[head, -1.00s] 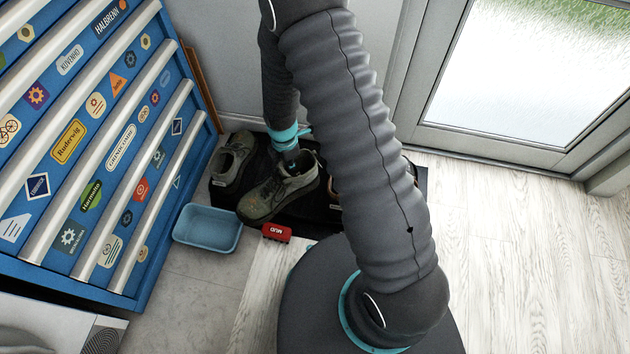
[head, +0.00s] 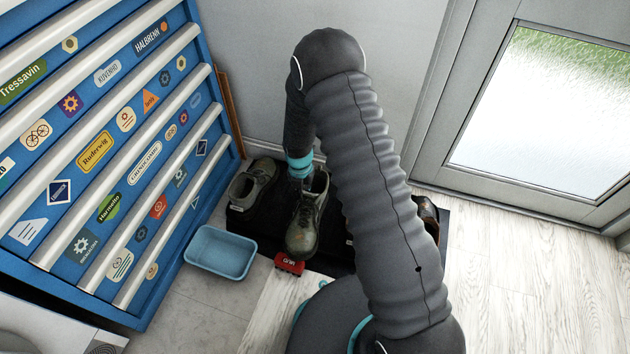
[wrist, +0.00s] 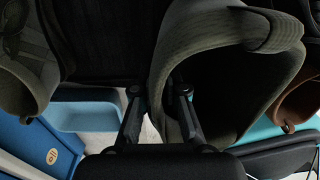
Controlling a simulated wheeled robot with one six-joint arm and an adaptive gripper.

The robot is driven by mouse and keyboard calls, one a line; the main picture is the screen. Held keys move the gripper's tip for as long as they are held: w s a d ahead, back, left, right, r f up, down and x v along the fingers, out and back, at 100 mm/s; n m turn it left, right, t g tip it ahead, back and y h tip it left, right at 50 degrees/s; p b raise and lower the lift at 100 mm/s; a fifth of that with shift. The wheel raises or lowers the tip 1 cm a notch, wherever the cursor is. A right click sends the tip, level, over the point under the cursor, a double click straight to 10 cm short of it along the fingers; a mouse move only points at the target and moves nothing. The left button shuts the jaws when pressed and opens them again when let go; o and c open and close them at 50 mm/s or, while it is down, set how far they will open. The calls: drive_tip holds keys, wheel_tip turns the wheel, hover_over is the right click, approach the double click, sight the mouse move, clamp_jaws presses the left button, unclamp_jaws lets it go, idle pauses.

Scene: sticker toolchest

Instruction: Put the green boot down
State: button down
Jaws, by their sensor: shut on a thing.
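The green boot (head: 303,232) is upright in the head view, over the front part of the dark mat (head: 335,255), its toe toward the camera. I cannot tell whether its sole touches the mat. My gripper (head: 300,182) is at the boot's collar, partly hidden by the boot and my arm. In the wrist view my gripper (wrist: 160,95) is shut on the collar wall of the green boot (wrist: 218,32), whose opening fills the upper right. A similar green boot (head: 250,183) stands on the mat to the left; it also shows in the wrist view (wrist: 22,92).
A red block (head: 289,264) with white lettering lies at the held boot's toe. A blue tray (head: 221,274) sits on the floor at left, beside the blue tool chest (head: 110,200). A brown shoe (head: 428,212) shows behind my arm. Floor at right is clear.

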drive_tip(key=w+d, duration=0.4)
drive_tip(key=w, duration=0.5)
drive_tip(key=shift+w+f+b, duration=0.15)
drive_tip(key=shift+f, duration=1.45)
drive_tip(key=shift+w+f+b, duration=0.1)
drive_tip(key=shift+f+b, duration=0.05)
drive_tip(key=shift+f, duration=1.4)
drive_tip(key=shift+w+f, duration=0.25)
drive_tip(key=shift+f, duration=0.05)
drive_tip(key=c, duration=1.2)
unclamp_jaws()
